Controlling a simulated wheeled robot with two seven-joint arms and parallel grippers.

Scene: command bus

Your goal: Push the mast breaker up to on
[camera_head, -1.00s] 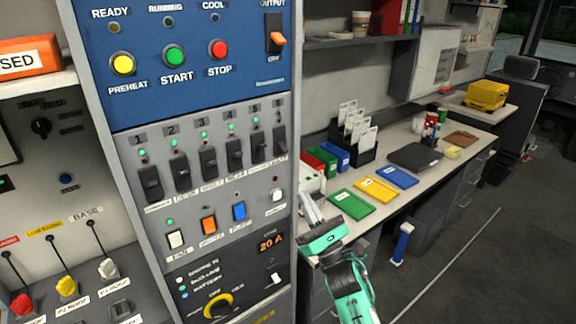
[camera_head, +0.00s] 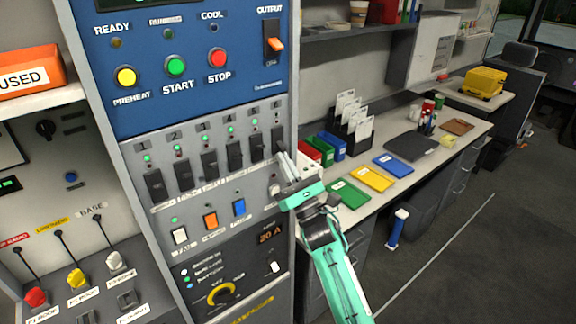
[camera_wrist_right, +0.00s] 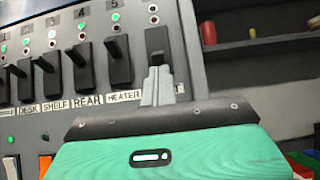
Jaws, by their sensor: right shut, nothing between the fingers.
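The mast breaker is the dark rocker at the right end of the breaker row, under number 6, in the head view (camera_head: 278,137) and the right wrist view (camera_wrist_right: 157,40). Its label is mostly hidden behind my fingers, and I cannot tell its position for sure. My right gripper (camera_head: 284,160) is shut and empty. Its fingertips (camera_wrist_right: 157,75) are at the breaker's lower end, overlapping it in the wrist view; contact is not clear. My left gripper is not in view.
The heater breaker (camera_wrist_right: 118,60) is close on the left, with several more breakers beyond. A white switch (camera_head: 275,189) is just below, behind my gripper. The desk (camera_head: 350,215) with coloured folders stands right of the panel.

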